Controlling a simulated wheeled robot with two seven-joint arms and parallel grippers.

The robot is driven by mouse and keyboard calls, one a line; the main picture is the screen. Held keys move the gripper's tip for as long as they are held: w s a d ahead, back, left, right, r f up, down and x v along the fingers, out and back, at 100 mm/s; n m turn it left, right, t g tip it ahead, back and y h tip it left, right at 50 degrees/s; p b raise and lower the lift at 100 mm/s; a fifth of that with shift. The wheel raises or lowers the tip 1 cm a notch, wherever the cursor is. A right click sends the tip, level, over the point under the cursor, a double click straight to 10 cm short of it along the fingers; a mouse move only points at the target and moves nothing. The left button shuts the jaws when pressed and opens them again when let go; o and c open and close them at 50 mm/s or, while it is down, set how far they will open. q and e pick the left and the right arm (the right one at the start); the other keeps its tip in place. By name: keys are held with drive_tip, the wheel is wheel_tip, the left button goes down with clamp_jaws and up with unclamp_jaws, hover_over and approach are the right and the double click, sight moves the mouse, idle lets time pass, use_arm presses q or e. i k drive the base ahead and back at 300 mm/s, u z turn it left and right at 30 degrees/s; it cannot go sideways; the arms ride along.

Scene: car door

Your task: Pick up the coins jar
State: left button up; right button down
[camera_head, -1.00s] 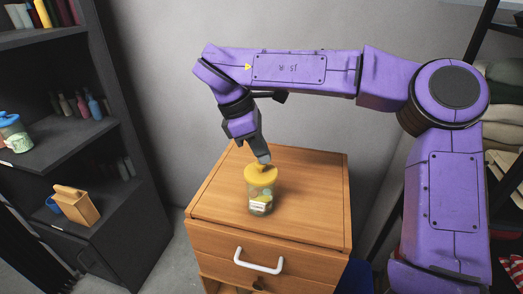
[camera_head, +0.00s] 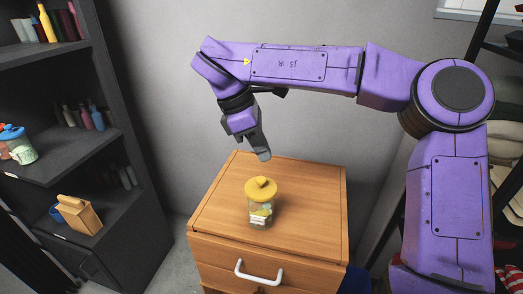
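A clear glass jar with a yellow lid (camera_head: 262,203) stands upright on the wooden cabinet top. It has a white label, with small yellow and green contents that are too small to identify surely. My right gripper (camera_head: 264,155) points down above and behind the jar in the picture, apart from its lid. Its fingers overlap from this side, so their opening cannot be judged; nothing shows held below them. A second jar with a blue lid (camera_head: 17,144) stands on the shelf at the far left. My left gripper is not in view.
The wooden cabinet (camera_head: 315,205) has a white drawer handle (camera_head: 259,274), and its top is otherwise clear. A dark shelf unit (camera_head: 85,165) at left holds bottles (camera_head: 84,117) and a wooden box (camera_head: 79,214). A dark rack stands at right, behind my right arm.

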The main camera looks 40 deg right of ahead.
sight(260, 215)
drive_tip(key=k, duration=1)
